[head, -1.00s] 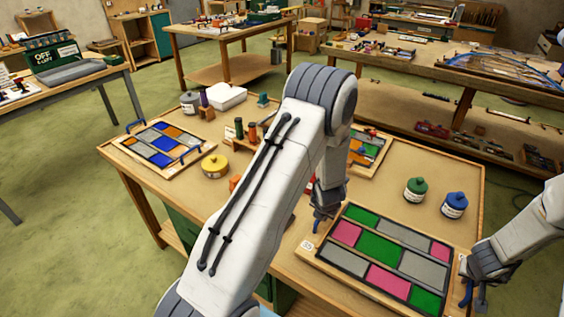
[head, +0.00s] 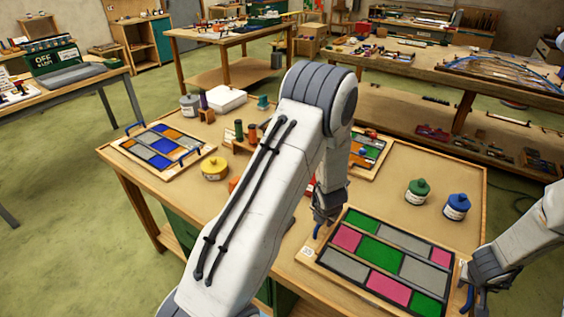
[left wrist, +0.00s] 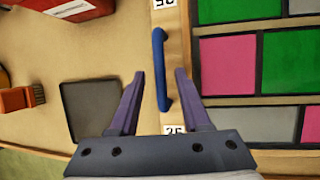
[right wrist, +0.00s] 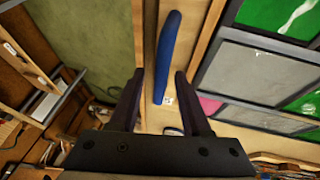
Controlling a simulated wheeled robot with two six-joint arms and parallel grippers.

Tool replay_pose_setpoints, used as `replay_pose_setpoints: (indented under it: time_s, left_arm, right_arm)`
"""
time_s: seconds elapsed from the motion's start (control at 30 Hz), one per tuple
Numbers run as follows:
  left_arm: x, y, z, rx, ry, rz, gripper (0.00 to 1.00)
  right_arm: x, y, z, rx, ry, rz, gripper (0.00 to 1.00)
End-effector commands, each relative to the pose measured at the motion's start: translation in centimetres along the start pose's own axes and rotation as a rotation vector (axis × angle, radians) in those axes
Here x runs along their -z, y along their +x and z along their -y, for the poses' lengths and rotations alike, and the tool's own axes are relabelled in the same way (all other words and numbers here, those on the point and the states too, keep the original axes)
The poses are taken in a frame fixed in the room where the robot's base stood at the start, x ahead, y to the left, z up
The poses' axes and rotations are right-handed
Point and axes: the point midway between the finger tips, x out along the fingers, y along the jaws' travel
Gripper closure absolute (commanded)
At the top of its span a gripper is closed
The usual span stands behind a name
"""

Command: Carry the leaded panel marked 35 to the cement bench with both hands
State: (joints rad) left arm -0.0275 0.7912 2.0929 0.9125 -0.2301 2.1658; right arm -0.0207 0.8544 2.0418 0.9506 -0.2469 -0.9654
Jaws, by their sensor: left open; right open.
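The leaded panel (head: 385,262), with green, pink and grey panes in a wooden frame, lies flat at the table's front right. In the left wrist view, the panel's frame (left wrist: 178,60) carries tags reading 35 and a blue handle (left wrist: 160,70). My left gripper (head: 322,222) is open over that handle, its fingers (left wrist: 160,75) one on each side. My right gripper (head: 470,290) is open at the panel's right end; its fingers (right wrist: 160,75) straddle another blue handle (right wrist: 167,55). Neither gripper visibly closes on a handle.
The wooden table (head: 410,160) also holds a second panel with blue handles (head: 160,146), a third partly hidden panel (head: 372,150), a yellow jar (head: 214,170), a green jar (head: 417,192) and a blue jar (head: 456,206). Another bench (head: 60,95) stands left across open floor (head: 70,190).

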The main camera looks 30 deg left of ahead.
Motion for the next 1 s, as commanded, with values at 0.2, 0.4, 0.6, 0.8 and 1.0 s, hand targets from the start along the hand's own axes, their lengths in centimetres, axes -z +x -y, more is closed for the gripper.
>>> replay_pose_setpoints:
  time_s: [0.2,0.4,0.6,0.8,1.0]
  left_arm:
    - [-0.1,-4.5,0.0,0.002,-0.001,0.005,0.53]
    - [-0.1,-7.2,0.0,0.002,-0.001,0.003,0.53]
    - [-0.1,-9.0,0.0,0.000,0.001,0.002,0.53]
    - [0.0,-9.9,0.0,0.001,0.000,0.000,0.53]
    - [0.0,-10.1,0.0,0.001,0.001,-0.001,0.53]
  right_arm:
    - [0.0,0.0,0.0,0.000,0.000,0.000,0.53]
    - [0.0,0.0,0.0,0.000,0.000,0.000,0.53]
    - [0.0,0.0,0.0,0.000,0.000,0.000,0.53]
    - [0.0,0.0,0.0,0.000,0.000,0.000,0.53]
    - [0.1,-1.4,0.0,0.000,0.001,-0.002,0.53]
